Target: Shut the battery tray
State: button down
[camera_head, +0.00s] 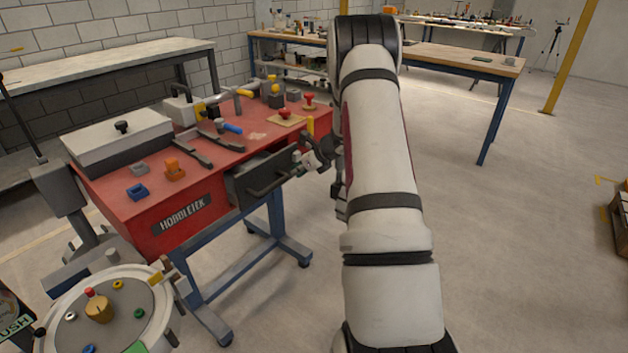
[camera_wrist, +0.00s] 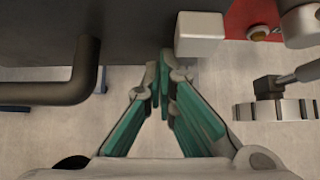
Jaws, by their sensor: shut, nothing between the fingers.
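The battery tray (camera_head: 240,187) is a dark grey drawer in the red HOBBLEIEK bench (camera_head: 150,222). It stands partly pulled out, with a black bar handle (camera_head: 273,184) on its front. In the wrist view the dark tray front (camera_wrist: 110,30) fills the upper left, with the handle (camera_wrist: 75,88) at left. My gripper (camera_head: 312,158) is by the tray's right end, partly hidden by my arm. In the wrist view my gripper (camera_wrist: 163,80) is shut and empty, its tips at the dark front's lower edge. I cannot tell whether they touch.
A pale block (camera_wrist: 200,35) sits close to the right of my fingertips. Tools and a grey lidded box (camera_head: 120,140) lie on the bench top. A round panel (camera_head: 100,315) stands at the lower left.

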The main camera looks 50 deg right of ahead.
aim_at(290, 165)
jog(key=w, duration=0.3)
jog(key=shift+w+a, duration=0.15)
jog(key=shift+w, duration=0.3)
jog(key=shift+a+r, duration=0.1)
